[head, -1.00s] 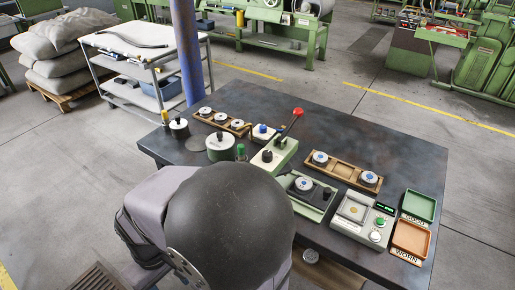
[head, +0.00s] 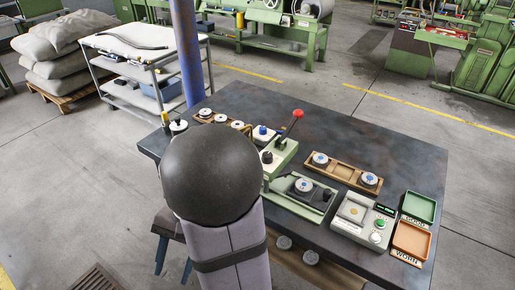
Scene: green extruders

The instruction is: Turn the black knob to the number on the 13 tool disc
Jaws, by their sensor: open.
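My gripper is not in view; a dark rounded part of my arm fills the left front. A black knob (head: 266,157) stands on the front of the green lever press, which has a red-tipped lever (head: 298,113). Another dark knob-like part (head: 327,195) is on the green fixture beside a white disc (head: 303,185). Two white discs with blue centres, one (head: 320,159) and another (head: 370,179), lie in a wooden tray (head: 345,170). More discs (head: 221,118) sit in a rear left tray. Disc numbers and knob markings are too small to read.
A pale device (head: 354,212) with a green button stands at the table's front right. A green bin (head: 420,207) and an orange bin (head: 411,239) lie beside it. The dark table (head: 390,140) is clear at the back right. My arm hides the table's left front.

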